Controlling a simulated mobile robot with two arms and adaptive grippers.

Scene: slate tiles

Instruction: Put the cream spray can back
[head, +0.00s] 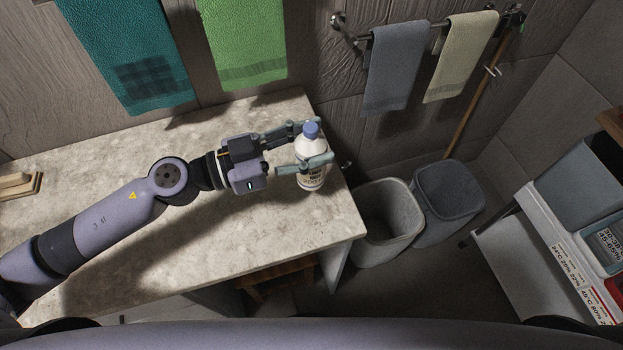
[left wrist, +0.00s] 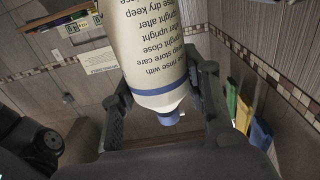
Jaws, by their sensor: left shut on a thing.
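The cream spray can (head: 311,158), a cream bottle-shaped can with a blue cap and printed label, is upright near the right end of the stone counter (head: 230,234). My left gripper (head: 308,145) reaches in from the left and is shut on it, one finger on each side. In the left wrist view the can (left wrist: 160,50) fills the space between the two fingers (left wrist: 165,95), its lettering upside down and its blue cap toward the bottom. I cannot tell whether its base touches the counter. My right gripper is not in view.
Two grey bins (head: 384,222) (head: 446,202) stand on the floor right of the counter. Towels hang on the wall behind, including a teal one (head: 130,50) and a green one (head: 244,42). A white shelf unit (head: 545,250) is at the right. The counter around the can is mostly clear.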

